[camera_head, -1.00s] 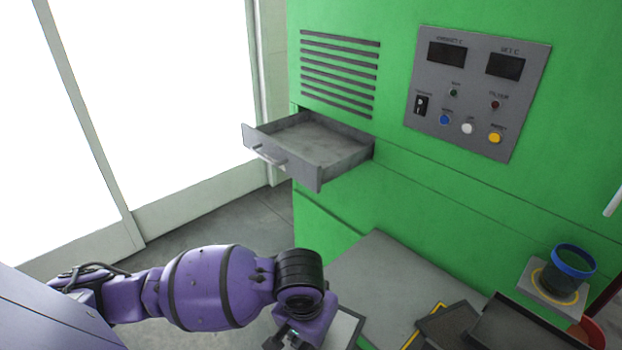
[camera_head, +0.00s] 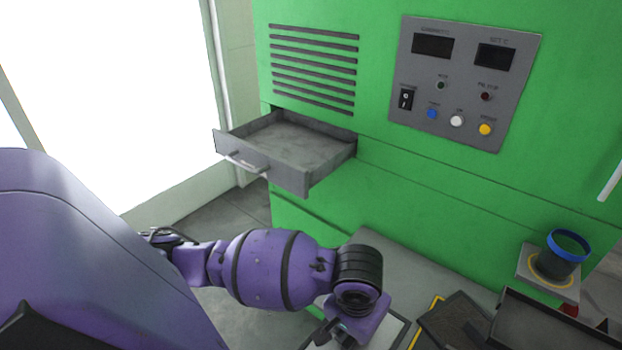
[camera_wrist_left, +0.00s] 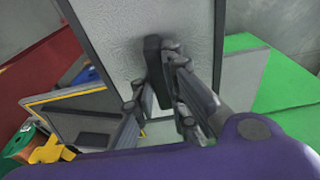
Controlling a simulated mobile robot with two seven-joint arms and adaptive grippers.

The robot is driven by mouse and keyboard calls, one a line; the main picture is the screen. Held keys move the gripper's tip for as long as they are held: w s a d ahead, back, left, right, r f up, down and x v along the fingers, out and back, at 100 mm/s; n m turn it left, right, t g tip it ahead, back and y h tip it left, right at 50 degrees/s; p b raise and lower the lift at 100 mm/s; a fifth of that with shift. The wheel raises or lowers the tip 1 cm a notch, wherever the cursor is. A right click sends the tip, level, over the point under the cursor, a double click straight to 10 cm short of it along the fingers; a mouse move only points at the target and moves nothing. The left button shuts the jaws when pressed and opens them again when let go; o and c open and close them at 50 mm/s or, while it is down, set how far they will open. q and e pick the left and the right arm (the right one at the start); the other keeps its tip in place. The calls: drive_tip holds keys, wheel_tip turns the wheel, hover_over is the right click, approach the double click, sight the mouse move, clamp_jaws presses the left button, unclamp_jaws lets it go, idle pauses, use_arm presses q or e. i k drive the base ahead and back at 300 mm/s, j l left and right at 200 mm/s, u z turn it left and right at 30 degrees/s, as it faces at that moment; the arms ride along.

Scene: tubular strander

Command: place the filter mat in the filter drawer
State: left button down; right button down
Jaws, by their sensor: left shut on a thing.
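The filter mat (camera_wrist_left: 180,30) is a light grey panel with a dark frame and a dark grip tab, large in the left wrist view. My left gripper (camera_wrist_left: 163,88) is shut on that dark tab. In the head view a small part of the mat (camera_head: 392,334) shows at the bottom edge, beside my left wrist; the rest is hidden or cut off. The filter drawer (camera_head: 262,170) is a grey tray pulled out of the green machine, open at the top and empty. My left gripper is below and to the right of it, well apart. My right gripper is not in view.
The green machine (camera_head: 420,200) carries a grey control panel (camera_head: 465,80) above right of the drawer. Space above the drawer is clear.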

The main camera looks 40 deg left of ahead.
sight(286, 152)
drive_tip(key=j+z, duration=0.15)
drive_tip(key=j, duration=0.3)
drive_tip(key=k+j+z, duration=0.1)
drive_tip(key=j, duration=0.35)
drive_tip(key=k+j+z, duration=0.15)
drive_tip(key=j, duration=0.3)
drive_tip(key=k+j+z, duration=0.1)
drive_tip(key=j, duration=0.35)
drive_tip(key=k+j, duration=0.1)
drive_tip(key=j, duration=0.25)
drive_tip(key=k+j, duration=0.1)
drive_tip(key=j, duration=0.3)
drive_tip(key=k+j, duration=0.1)
drive_tip(key=j, duration=0.25)
drive_tip(key=k+j, duration=0.1)
drive_tip(key=j, duration=0.65)
drive_tip(key=k+z, duration=0.05)
